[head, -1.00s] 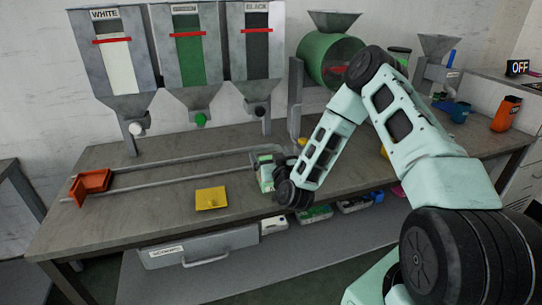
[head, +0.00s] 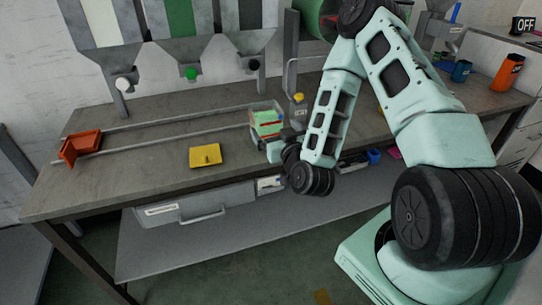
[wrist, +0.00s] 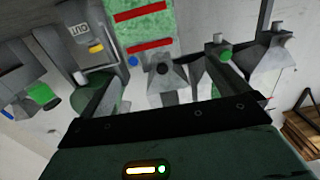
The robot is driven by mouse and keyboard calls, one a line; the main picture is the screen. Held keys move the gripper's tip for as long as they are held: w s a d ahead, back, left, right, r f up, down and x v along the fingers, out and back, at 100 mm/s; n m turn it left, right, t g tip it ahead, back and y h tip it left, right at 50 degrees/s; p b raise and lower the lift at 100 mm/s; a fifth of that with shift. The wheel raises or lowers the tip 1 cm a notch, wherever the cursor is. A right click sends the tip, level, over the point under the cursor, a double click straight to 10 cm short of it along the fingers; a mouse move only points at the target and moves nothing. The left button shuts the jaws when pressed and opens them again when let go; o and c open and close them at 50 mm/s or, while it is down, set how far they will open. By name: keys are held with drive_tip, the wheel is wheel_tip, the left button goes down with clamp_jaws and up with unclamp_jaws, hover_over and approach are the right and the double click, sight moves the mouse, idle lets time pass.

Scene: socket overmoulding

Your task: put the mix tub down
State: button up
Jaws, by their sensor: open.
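The mix tub (head: 265,122) is a box with a green face and red stripes. In the head view it stands upright by the right end of the rails on the bench. In the wrist view its speckled green face with two red bands (wrist: 145,25) is at the top, past the fingertips. My gripper (wrist: 165,85) is open, with nothing between its fingers. In the head view my wrist is in front of and to the right of the tub, and the fingers are hard to make out. The tub's underside is not visible.
Hoppers with white, green (head: 191,73) and black knobs hang behind the bench. A yellow tray (head: 206,155) and an orange block (head: 80,145) lie to the left. A box with a yellow button (head: 298,97) stands behind the tub. The bench (head: 140,175) is clear between them.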

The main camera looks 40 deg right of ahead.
drive_tip(key=s+a+r+n+g+y, duration=0.15)
drive_tip(key=a+n+g+y, duration=0.7)
drive_tip(key=a, duration=1.15)
drive_tip(key=s+a+r+n+g+h, duration=0.1)
drive_tip(key=s+r+g, duration=0.3)
drive_tip(key=s, duration=0.9)
drive_tip(key=s+a+r+n+g+h, duration=0.1)
drive_tip(key=s+a+r+g+h, duration=0.1)
drive_tip(key=s, duration=1.1)
wheel_tip(320, 180, up, 2)
drive_tip(key=a+g, duration=0.1)
drive_tip(key=g, duration=0.1)
drive_tip(key=shift+a+r+g, duration=0.15)
drive_tip(key=shift+a+g, duration=0.05)
drive_tip(key=shift+g, duration=0.15)
drive_tip(key=shift+h, duration=0.25)
